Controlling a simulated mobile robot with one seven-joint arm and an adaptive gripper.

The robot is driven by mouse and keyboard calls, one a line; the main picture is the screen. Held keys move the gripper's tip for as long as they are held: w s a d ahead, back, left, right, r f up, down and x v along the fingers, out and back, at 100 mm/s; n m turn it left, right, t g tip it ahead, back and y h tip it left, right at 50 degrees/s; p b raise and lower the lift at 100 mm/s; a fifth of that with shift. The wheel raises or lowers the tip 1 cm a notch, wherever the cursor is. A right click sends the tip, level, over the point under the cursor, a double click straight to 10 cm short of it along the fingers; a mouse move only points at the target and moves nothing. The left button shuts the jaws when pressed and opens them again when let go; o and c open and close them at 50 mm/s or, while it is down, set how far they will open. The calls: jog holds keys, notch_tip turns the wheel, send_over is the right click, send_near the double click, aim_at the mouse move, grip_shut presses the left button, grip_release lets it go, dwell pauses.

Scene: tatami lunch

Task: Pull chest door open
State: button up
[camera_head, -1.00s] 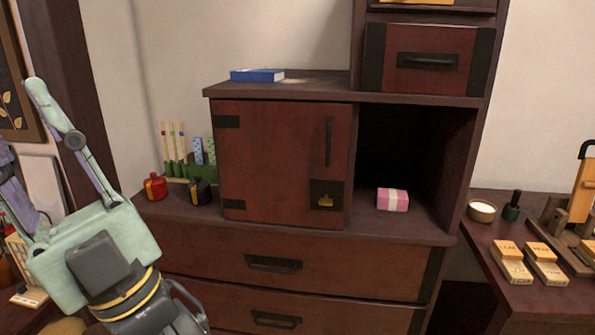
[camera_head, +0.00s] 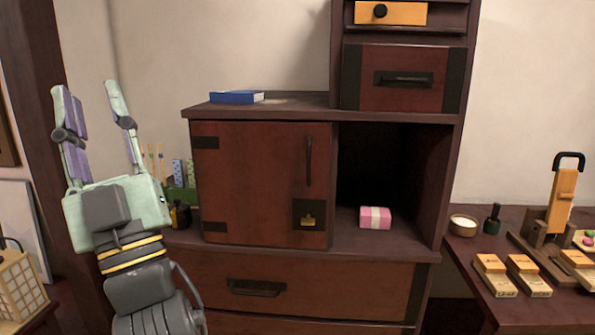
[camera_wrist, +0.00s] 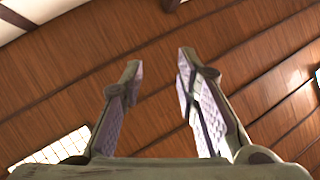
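The chest door (camera_head: 255,185) is a dark red panel with black corner straps on its left side, and it is closed. Its vertical black handle (camera_head: 308,161) is on the upper right of the panel, above a black plate with a brass latch (camera_head: 307,221). My gripper (camera_head: 84,88) is at the left in the head view, pointing up, left of the door and apart from it. Its two fingers are spread with nothing between them. In the wrist view my gripper (camera_wrist: 160,58) is also open and empty against a wooden ceiling.
A blue book (camera_head: 237,97) lies on the chest top. A pink box (camera_head: 375,218) sits in the open compartment right of the door. Drawers (camera_head: 257,288) are below. A side table (camera_head: 480,266) at right holds small jars and wooden blocks. Small items stand behind my arm.

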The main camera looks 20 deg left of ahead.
jog(key=w+d+f+m+t+h+b, duration=0.1)
jog(key=w+d+f+m+t+h, duration=0.1)
jog(key=w+m+t+h, duration=0.4)
jog(key=w+d+f+m+t+h, duration=0.1)
jog(key=w+m+t+h, duration=0.15)
jog(key=w+h, duration=0.55)
jog(key=m+g+h+b, duration=0.1)
jog(key=m+g+h, duration=0.5)
jog(key=h, duration=0.4)
send_near(308, 158)
jog(key=t, duration=0.1)
jog(key=shift+m, duration=0.35)
jog(key=w, duration=0.7)
jog(key=w+a+f+p, duration=0.1)
jog(key=w, duration=0.2)
jog(key=shift+w, duration=0.25)
jog(key=shift+c, duration=0.3)
grip_shut()
